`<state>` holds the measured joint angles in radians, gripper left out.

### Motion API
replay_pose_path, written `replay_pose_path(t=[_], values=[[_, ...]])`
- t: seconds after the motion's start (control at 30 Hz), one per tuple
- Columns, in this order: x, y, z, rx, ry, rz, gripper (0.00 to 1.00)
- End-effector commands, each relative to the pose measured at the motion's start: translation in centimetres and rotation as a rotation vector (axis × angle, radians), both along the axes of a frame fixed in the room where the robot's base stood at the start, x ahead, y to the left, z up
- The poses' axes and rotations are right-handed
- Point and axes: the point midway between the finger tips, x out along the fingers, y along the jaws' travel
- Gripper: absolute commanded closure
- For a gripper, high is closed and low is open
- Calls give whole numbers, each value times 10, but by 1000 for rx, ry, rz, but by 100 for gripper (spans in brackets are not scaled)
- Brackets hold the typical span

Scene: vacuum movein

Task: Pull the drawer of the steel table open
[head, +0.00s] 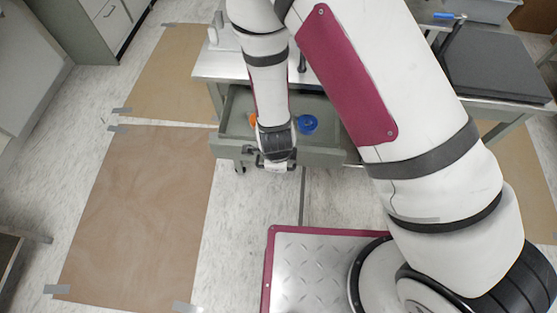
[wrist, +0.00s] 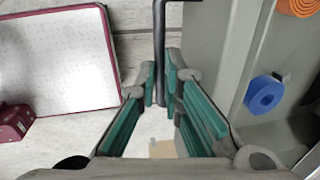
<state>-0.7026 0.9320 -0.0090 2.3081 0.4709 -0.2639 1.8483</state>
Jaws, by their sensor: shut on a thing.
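The steel table (head: 220,66) stands behind my arm in the head view. Its grey drawer (head: 322,157) is pulled out from under the top, so its inside shows. A blue tape roll (head: 308,123) and an orange roll (head: 252,120) lie in it. My gripper (head: 275,167) is at the drawer's front. In the wrist view, the drawer's front wall (wrist: 213,60) is at right and the dark bar handle (wrist: 159,45) runs between the green-padded fingers of my gripper (wrist: 161,88), which are shut on it. My arm hides part of the drawer and table.
Brown sheets (head: 135,215) are taped to the floor at left. A cabinet (head: 95,25) stands at the far left. A dark flat slab (head: 495,65) and a blue-handled tool (head: 448,16) lie at right. Pale floor shows between the drawer and my base.

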Motion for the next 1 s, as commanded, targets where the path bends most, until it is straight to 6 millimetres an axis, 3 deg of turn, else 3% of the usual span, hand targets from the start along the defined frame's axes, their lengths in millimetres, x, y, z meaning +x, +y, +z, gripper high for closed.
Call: replay_pose_path(t=[0.23, 0.27, 0.3, 0.67, 0.77, 1.0], values=[[0, 1, -1, 1, 1, 1, 100], [0, 1, -1, 1, 1, 1, 85], [0, 0, -1, 1, 1, 1, 83], [0, 1, 3, 1, 0, 0, 83], [-1, 1, 11, 1, -1, 0, 83], [-8, 2, 51, 3, -4, 2, 83]])
